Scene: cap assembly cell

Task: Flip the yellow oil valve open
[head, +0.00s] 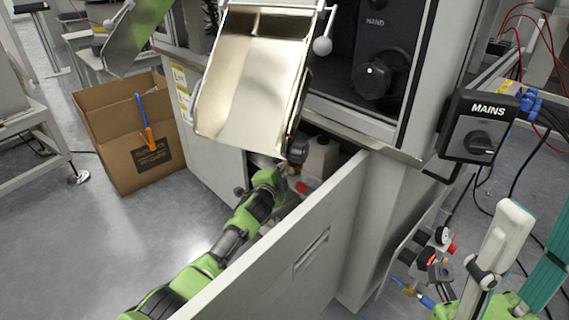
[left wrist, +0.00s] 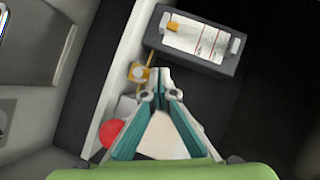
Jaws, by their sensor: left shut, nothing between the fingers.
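The yellow oil valve (left wrist: 140,73) is a small yellow fitting with a round centre. It sits on a pale wall edge inside the cabinet in the left wrist view. My left gripper (left wrist: 158,78) is shut and empty, its fingertips just right of the valve; I cannot tell if they touch it. In the head view my left arm reaches into the open cabinet under the metal chute, and its fingertips are hard to make out. My right gripper (head: 541,215) is at the lower right of the head view, its fingers apart, away from the cabinet.
A red round part (left wrist: 110,133) is beside the left finger. The open cabinet door (head: 290,250) stands in front of my arm. The metal chute (head: 250,85) overhangs. A cardboard box (head: 105,160) stands left.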

